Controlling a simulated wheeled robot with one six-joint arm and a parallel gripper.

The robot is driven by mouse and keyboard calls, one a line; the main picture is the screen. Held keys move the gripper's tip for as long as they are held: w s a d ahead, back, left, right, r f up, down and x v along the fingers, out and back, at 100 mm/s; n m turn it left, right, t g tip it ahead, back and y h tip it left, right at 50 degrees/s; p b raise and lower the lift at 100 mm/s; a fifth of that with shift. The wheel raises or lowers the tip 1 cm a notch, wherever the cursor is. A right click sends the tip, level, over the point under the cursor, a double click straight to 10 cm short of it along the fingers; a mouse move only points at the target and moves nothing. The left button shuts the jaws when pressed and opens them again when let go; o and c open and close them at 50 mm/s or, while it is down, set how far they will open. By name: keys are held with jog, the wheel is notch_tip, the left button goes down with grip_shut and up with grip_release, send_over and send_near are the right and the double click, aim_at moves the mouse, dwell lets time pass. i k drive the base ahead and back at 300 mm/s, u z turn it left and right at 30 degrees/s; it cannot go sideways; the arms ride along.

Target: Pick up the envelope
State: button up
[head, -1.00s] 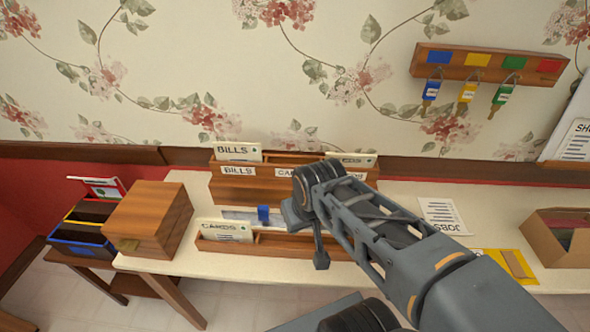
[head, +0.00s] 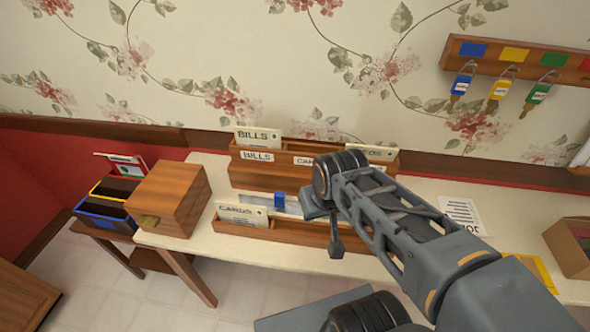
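A white envelope marked BILLS (head: 258,137) stands in the left slot of the rear wooden rack (head: 278,174). Another light envelope (head: 368,152) stands in its right slot, its lettering partly hidden. An envelope marked CARDS (head: 243,215) stands in the left of the low front rack (head: 290,234). A yellow flat item (head: 541,270), possibly an envelope, lies at the right, partly behind my arm. My gripper (head: 336,248) hangs over the right part of the front rack. Its fingers show edge-on and dark, so its opening is unclear. I see nothing held in it.
A wooden box (head: 168,198) and a black bin (head: 108,201) are at the left. A JOBS sheet (head: 462,216) and a brown carton (head: 572,246) are at the right. Keys (head: 499,88) hang above.

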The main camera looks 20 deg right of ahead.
aim_at(248, 215)
jog(key=z, duration=1)
jog(key=k, duration=1.5)
jog(key=u, duration=1.15)
jog(key=i, duration=1.05)
jog(key=z, duration=0.05)
